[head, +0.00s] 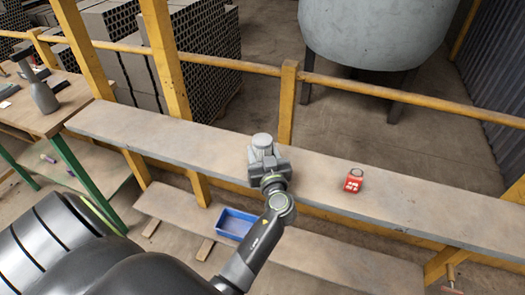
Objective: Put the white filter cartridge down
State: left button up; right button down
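The white filter cartridge (262,140) shows as a pale, short cylinder at the far end of my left gripper (264,152), over the grey plank shelf (325,174). The gripper appears shut on it, though the gripper body hides the fingertips and the cartridge's lower part. I cannot tell whether the cartridge touches the plank. My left arm reaches in from the lower left. My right gripper is not in view.
A small red object (354,182) with a dark top stands on the plank to the right. A blue tray (237,222) sits on the lower board. Yellow rails (400,98) run behind. A grey bottle (43,96) stands on the left table. The plank's far right is clear.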

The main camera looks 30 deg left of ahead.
pick_arm(q)
jog(key=shift+a, duration=0.1)
jog(key=shift+w+f, duration=0.1)
jog(key=shift+f, duration=0.05)
jog(key=o, duration=0.6)
jog(key=shift+c, duration=0.2)
jog(key=o, duration=0.4)
jog(key=shift+o, duration=0.2)
